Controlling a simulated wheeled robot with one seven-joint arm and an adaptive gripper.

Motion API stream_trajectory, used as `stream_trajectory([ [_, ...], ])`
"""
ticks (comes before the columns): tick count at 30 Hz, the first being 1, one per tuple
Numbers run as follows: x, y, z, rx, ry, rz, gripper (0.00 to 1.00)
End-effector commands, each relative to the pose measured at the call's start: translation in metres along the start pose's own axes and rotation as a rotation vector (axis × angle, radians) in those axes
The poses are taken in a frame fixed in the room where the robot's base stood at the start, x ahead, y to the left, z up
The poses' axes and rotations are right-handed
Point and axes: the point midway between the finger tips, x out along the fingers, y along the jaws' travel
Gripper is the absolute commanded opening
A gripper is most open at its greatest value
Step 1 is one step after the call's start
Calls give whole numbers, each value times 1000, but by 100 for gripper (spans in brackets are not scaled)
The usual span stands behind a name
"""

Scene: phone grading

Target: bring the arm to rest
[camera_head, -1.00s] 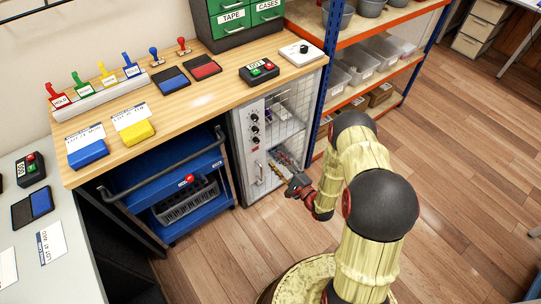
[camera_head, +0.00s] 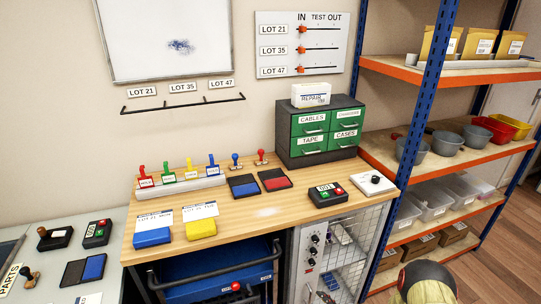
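The rounded dark and pale-yellow part of my arm (camera_head: 428,284) shows at the bottom right edge of the head view, in front of the shelf's lower right side. The rest of my arm and my gripper are out of the picture, so the gripper's state is hidden. Nothing held by it can be seen.
A wooden workbench (camera_head: 268,207) carries stamps, ink pads and a button box (camera_head: 327,195). Below it stand a grey cabinet with a wire door (camera_head: 343,240) and a blue cart (camera_head: 215,283). A blue-and-orange shelf (camera_head: 428,75) stands right. Some floor (camera_head: 480,270) shows bare.

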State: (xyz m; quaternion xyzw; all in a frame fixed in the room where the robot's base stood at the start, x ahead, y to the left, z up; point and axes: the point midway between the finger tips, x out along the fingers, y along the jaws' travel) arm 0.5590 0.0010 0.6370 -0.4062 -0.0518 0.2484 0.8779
Motion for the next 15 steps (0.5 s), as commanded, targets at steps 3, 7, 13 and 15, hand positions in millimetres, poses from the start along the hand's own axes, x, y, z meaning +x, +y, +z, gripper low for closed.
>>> stream_trajectory([
  [3, -9, 40, 37, 129, -94, 177, 38],
  [7, -24, 57, 90, 197, -216, 396, 38],
  [13, -69, 53, 172, 133, -367, 773, 38],
  [15, -91, 47, 194, 64, -395, 904, 38],
])
